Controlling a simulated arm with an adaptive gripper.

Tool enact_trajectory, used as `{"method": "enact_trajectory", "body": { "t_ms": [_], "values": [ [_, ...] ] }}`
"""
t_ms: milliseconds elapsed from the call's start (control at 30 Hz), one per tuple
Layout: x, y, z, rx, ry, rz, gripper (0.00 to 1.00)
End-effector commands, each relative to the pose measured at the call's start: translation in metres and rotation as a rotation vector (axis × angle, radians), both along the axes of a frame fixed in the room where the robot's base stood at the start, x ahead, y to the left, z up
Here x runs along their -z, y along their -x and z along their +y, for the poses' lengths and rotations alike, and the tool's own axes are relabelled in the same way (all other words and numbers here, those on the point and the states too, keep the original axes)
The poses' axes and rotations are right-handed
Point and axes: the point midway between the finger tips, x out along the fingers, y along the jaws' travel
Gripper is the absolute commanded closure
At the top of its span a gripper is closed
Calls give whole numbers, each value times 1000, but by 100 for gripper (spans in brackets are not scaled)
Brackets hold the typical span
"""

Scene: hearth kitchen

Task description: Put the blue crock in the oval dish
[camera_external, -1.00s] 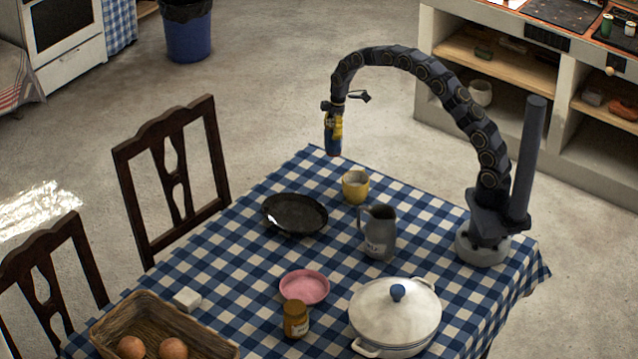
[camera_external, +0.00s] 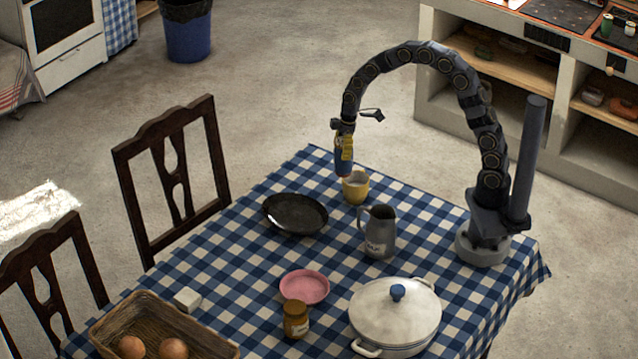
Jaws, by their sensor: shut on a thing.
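My gripper (camera_external: 343,150), with yellow fingers, points down over the far part of the table and is shut on the blue crock (camera_external: 343,166). The crock is small and partly covered by the fingers. It hangs in the air, its lower end overlapping the left edge of the yellow cup in the picture; I cannot tell whether they touch. The oval dish (camera_external: 295,213) is dark, shallow and looks empty. It lies on the checked cloth, below and to the left of my gripper in the picture.
The yellow cup (camera_external: 356,187) and a grey jug (camera_external: 378,232) stand right of the dish. A pink dish (camera_external: 304,287), brown jar (camera_external: 296,319), white lidded pot (camera_external: 395,312), white block (camera_external: 187,299) and basket (camera_external: 150,310) are nearer the camera. Bare cloth lies left of the pink dish.

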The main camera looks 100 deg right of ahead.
Motion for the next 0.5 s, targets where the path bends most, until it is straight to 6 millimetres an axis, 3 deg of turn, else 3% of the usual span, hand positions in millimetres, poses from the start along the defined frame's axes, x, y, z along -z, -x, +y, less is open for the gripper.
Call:
{"method": "enact_trajectory", "body": {
  "t_ms": [33,100,233,367,500],
  "values": [
    [-2,-5,22,4,-1,-2,74],
    [-3,-9,44,26,-1,-6,74],
    [-3,-13,72,57,-4,-12,74],
    [1,-20,79,71,-7,-14,74],
    [12,-42,70,75,-6,-15,74]
  ]
}}
